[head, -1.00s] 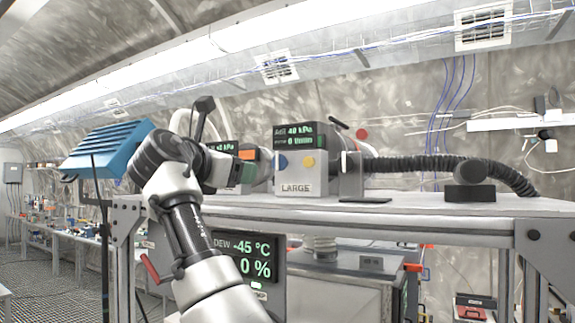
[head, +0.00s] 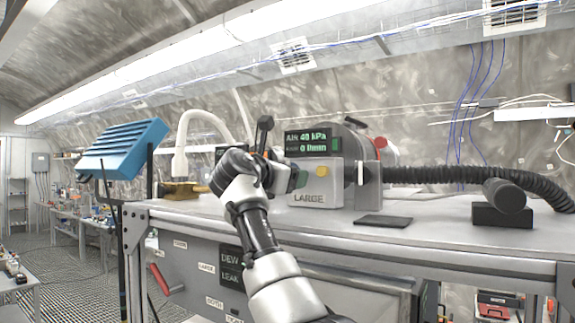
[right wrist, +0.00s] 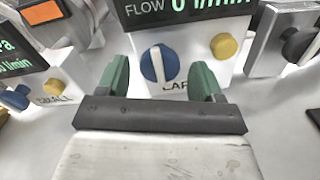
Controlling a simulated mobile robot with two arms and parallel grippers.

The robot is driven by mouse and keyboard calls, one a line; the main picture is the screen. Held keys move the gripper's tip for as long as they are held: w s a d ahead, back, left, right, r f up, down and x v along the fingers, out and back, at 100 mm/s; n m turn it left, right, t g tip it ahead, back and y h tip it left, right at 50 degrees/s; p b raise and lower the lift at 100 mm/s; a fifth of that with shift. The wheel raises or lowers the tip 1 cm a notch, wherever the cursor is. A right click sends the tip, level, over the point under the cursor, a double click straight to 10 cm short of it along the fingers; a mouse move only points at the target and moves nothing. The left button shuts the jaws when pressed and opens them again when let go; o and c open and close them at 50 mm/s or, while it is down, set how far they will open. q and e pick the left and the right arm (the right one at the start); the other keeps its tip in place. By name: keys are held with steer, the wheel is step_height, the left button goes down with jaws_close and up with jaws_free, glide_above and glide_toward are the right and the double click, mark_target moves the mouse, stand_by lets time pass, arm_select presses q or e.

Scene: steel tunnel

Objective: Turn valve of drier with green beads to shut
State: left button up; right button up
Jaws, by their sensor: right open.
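The grey unit labelled LARGE (head: 316,186) stands on the bench, with a display reading 40 kPa and 0 l/min. In the right wrist view its front shows a blue knob with a white pointer (right wrist: 160,63), roughly upright, and a yellow knob (right wrist: 223,46). My right gripper (head: 300,179) is in front of this unit. In the right wrist view its green fingers (right wrist: 162,80) are open, one either side of the blue knob, apparently not touching it. The gripper hides the blue knob in the head view. No green beads can be made out. My left gripper is out of view.
The unit labelled SMALL (right wrist: 48,98), with its own blue and yellow knobs, is at the left in the right wrist view. A black corrugated hose (head: 440,174) runs right along the bench (head: 330,228). A blue box (head: 122,142) stands at left. A flat dark plate (head: 383,221) lies in front.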

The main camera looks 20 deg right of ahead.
steer(key=shift+a, duration=0.1)
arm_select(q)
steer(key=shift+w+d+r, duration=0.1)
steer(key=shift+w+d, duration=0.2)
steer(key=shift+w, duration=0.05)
arm_select(e)
steer(key=shift+r, duration=0.1)
steer(key=shift+c, duration=0.2)
steer(key=c, duration=0.9)
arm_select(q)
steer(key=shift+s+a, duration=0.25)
arm_select(e)
steer(key=shift+m, duration=1)
steer(key=shift+w+m, duration=0.1)
steer(key=shift+m, duration=2.3)
